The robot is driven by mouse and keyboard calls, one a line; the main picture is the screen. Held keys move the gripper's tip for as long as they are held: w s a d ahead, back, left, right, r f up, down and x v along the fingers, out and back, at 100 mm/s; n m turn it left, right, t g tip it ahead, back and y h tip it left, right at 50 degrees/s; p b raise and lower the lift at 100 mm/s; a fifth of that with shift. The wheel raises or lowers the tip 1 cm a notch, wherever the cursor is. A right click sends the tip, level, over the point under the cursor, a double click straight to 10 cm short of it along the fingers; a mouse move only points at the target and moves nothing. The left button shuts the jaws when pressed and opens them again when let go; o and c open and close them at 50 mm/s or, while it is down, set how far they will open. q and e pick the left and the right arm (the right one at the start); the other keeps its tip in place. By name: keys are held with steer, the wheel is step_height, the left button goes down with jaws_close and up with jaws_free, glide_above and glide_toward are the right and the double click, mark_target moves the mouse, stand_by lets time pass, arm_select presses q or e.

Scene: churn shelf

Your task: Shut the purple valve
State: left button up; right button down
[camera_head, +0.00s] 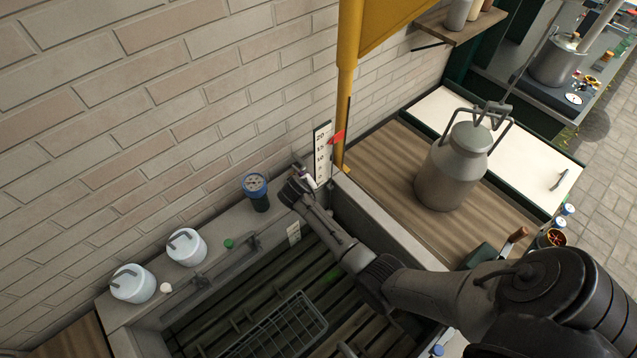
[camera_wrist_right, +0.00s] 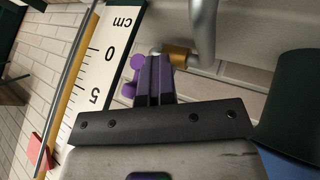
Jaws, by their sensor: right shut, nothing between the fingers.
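The purple valve (camera_wrist_right: 137,62) shows in the right wrist view as small rounded purple parts just left of my fingertips, beside a brass fitting (camera_wrist_right: 178,57) on a grey pipe (camera_wrist_right: 203,28). My right gripper (camera_wrist_right: 154,68) is shut and empty, its fingers right beside the purple parts. I cannot tell whether they touch, and the fingers hide part of the valve. In the head view my right gripper (camera_head: 292,192) is at the back corner of the trough, by the wall. The valve is mostly hidden there. My left gripper is not in view.
A centimetre scale (camera_head: 321,152) with a red pointer (camera_head: 338,137) stands close behind my gripper, next to a yellow post (camera_head: 346,100). A blue-topped gauge (camera_head: 257,190) stands to its left. A milk can (camera_head: 453,170) stands on the right-hand wooden top. The trough (camera_head: 379,213) holds a wire basket (camera_head: 285,325).

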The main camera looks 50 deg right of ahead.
steer(key=shift+s+d, duration=0.1)
steer(key=shift+d, duration=0.2)
steer(key=s+a+r, duration=0.2)
steer(key=a+r, duration=0.4)
steer(key=a, duration=0.4)
steer(key=shift+s+r, duration=0.15)
steer(key=shift+r, duration=0.25)
